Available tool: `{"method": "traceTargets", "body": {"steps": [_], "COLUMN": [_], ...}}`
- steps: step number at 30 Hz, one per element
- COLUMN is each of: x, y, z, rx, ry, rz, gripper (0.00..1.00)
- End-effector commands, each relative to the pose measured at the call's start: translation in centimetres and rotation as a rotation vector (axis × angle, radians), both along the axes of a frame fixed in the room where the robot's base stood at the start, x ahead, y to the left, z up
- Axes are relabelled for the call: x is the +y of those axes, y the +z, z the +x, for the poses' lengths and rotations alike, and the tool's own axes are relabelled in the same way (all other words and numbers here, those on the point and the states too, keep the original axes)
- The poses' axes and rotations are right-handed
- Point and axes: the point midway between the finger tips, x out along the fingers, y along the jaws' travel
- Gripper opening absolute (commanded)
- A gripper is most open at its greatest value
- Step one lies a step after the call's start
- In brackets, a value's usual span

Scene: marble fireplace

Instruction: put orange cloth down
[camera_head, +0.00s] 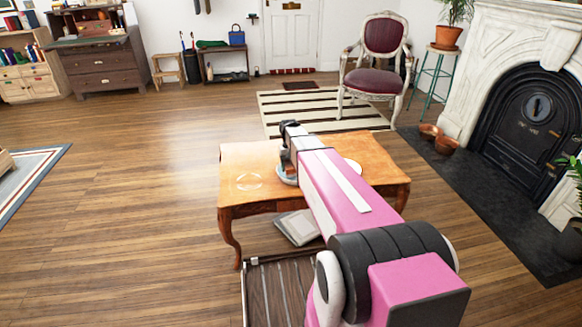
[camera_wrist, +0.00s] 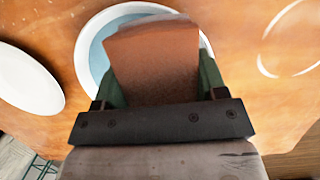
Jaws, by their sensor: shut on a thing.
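In the wrist view the orange cloth (camera_wrist: 155,60), a brownish-orange folded piece, sits between the green fingers of my gripper (camera_wrist: 158,78), which is shut on it. The cloth is over a white-rimmed bowl with a blue inside (camera_wrist: 92,62) and hides most of it. I cannot tell whether the cloth touches the bowl.
A white plate (camera_wrist: 25,80) lies to one side of the bowl; it shows in the head view (camera_head: 354,166) right of my arm. A clear round glass item (camera_head: 249,181) is near the table's left end. Bare tabletop lies around these. A grey item (camera_head: 298,228) is below the table.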

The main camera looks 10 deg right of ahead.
Motion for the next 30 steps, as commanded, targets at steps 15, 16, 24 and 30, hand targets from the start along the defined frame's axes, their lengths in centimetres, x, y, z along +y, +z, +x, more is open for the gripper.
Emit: {"method": "traceTargets", "body": {"steps": [15, 16, 24, 30], "x": [0.0, 0.0, 0.0, 0.0], "y": [-1.1, -1.2, -1.2, -1.1], "z": [0.0, 0.0, 0.0, 0.0], "rx": [0.000, 0.000, 0.000, 0.000], "ry": [0.000, 0.000, 0.000, 0.000], "rz": [0.000, 0.000, 0.000, 0.000], "gripper": [0.39, 0.39, 0.91, 0.91]}}
